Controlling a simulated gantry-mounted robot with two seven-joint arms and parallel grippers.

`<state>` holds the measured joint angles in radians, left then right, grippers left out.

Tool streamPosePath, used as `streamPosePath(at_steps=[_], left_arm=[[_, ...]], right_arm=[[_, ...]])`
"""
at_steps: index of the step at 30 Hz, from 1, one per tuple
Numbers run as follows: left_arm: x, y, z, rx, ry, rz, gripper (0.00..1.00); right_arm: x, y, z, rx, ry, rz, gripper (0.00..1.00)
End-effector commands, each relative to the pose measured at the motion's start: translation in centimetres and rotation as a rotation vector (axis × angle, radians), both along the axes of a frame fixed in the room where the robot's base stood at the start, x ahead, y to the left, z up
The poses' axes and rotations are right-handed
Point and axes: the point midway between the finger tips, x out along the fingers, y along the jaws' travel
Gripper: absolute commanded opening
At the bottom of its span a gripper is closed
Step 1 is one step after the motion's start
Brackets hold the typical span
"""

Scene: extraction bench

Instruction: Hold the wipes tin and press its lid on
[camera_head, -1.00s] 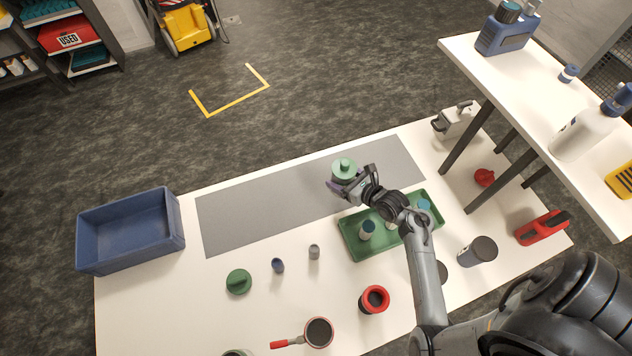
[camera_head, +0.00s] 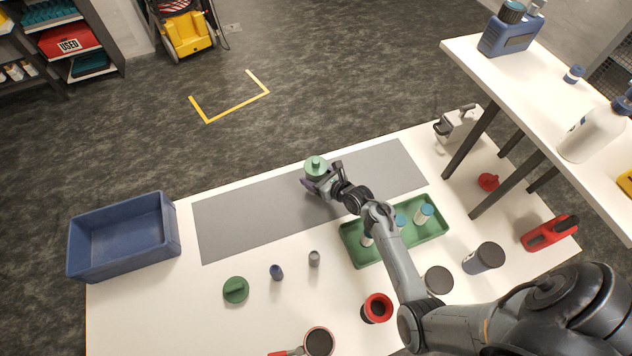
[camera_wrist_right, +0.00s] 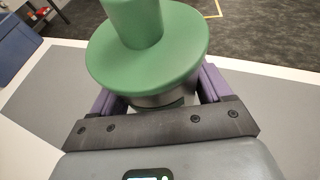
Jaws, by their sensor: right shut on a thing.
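My right gripper (camera_head: 316,184) is shut on a green-topped tin (camera_head: 316,165) and holds it upright over the grey mat. In the right wrist view, the tin's wide green disc top with a thick knob (camera_wrist_right: 148,45) sits above a grey metallic band between the purple fingers. The lower body is hidden by the gripper. I cannot tell for certain that this is the wipes tin. A separate round green lid (camera_head: 236,290) with a raised bar lies on the white table, left of the small cups. My left gripper is not in view.
The grey mat (camera_head: 230,225) is otherwise clear. A blue bin (camera_head: 124,252) stands at the left. A green tray (camera_head: 362,256) with bottles, small cups (camera_head: 277,272), a red-rimmed pot (camera_head: 377,308) and dark-topped jars (camera_head: 483,258) stand nearer. A raised white shelf (camera_head: 520,100) is at the right.

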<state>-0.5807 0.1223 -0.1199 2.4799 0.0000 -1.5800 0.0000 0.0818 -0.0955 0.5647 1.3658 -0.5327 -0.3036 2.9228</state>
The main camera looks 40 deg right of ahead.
Motion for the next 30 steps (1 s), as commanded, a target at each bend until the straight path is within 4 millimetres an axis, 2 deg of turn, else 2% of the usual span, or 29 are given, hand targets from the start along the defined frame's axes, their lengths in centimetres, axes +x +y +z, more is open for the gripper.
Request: streamPosePath(at_steps=[11, 25, 26, 29, 30], left_arm=[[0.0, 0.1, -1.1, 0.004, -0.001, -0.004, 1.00], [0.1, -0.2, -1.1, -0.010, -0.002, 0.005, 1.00], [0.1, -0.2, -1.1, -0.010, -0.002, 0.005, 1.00], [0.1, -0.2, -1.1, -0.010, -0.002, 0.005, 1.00], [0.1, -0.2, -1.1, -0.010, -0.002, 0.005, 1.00]], right_arm=[[0.0, 0.0, -3.8, -0.001, 0.000, 0.001, 0.23], [0.0, 0.0, -4.2, 0.000, -0.001, 0.000, 0.23], [0.0, 0.0, -4.2, 0.000, 0.000, 0.000, 0.82], [0.0, 0.0, -4.2, 0.000, 0.000, 0.000, 0.98], [0.0, 0.0, -4.2, 0.000, 0.000, 0.000, 1.00]])
